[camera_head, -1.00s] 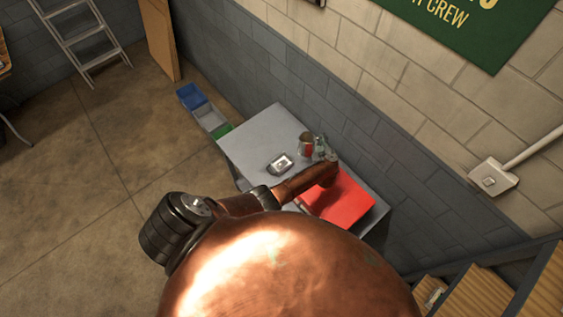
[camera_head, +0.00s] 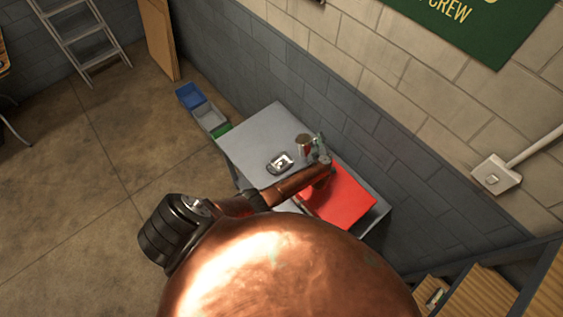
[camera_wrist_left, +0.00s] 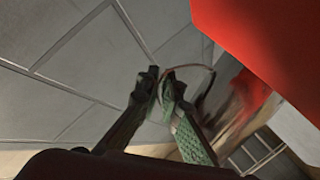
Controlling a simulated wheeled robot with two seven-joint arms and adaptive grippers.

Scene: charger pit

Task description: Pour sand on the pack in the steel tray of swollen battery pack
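A small steel tray (camera_head: 271,167) with a pale battery pack (camera_head: 282,161) in it lies on the grey table. A small metal can (camera_head: 303,149) is just right of and beyond the tray; whether sand is in it cannot be seen. My left gripper (camera_head: 319,147) is at the can's right side. In the left wrist view, its fingertips (camera_wrist_left: 161,80) are close together on a thin curved handle, with the can blurred beside it (camera_wrist_left: 238,105). Whether the can touches the table cannot be told. My right gripper is in no view.
A block wall (camera_head: 340,100) rises close behind the table. Blue, grey and green bins (camera_head: 210,118) stand on the floor left of it.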

